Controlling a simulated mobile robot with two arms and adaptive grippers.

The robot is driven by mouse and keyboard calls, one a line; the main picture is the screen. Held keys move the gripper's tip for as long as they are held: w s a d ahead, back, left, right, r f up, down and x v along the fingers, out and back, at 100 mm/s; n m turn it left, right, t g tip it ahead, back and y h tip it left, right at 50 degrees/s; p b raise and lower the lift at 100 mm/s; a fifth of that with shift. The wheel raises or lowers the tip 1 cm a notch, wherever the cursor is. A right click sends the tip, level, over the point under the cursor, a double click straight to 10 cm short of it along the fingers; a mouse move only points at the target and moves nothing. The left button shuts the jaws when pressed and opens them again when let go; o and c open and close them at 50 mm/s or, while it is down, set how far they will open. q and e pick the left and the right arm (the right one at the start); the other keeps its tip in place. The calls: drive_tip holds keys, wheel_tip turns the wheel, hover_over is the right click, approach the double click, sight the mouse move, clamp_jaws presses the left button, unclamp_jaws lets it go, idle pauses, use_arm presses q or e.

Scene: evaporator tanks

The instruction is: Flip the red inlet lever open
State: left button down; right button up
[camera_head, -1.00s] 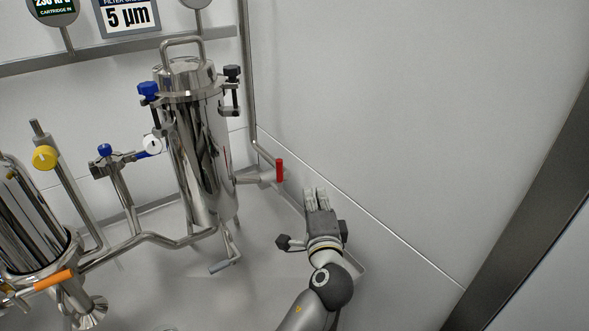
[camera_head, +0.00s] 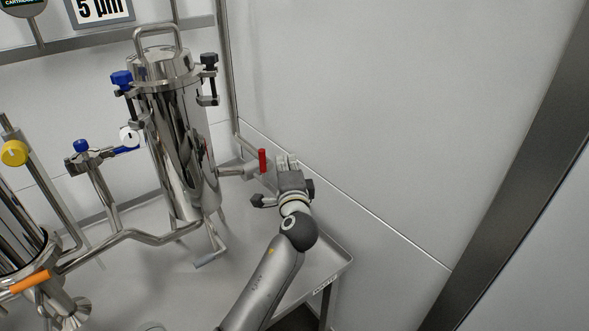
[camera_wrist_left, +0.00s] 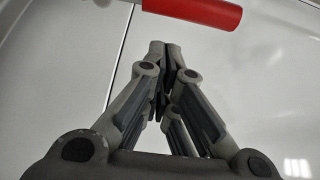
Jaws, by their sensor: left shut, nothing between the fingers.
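The red inlet lever (camera_head: 262,161) stands upright on the pipe at the right side of the steel filter housing (camera_head: 178,140). In the left wrist view the red lever (camera_wrist_left: 195,12) lies across the top, beyond the fingertips. My left gripper (camera_head: 286,160) is just right of the lever in the head view, with its fingers pointing towards the wall. In the left wrist view the left gripper (camera_wrist_left: 165,48) has its fingertips together with nothing between them. I see a small gap between fingertips and lever there. My right gripper is not in view.
The wall (camera_head: 340,130) is close behind the lever. The steel tray (camera_head: 335,262) is bare around my arm.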

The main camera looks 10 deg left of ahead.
use_arm(q)
drive_tip(key=shift+s+a+r, duration=0.1)
drive_tip(key=shift+s+a, duration=0.65)
drive_tip(key=shift+a, duration=0.05)
drive_tip(key=shift+a, duration=0.1)
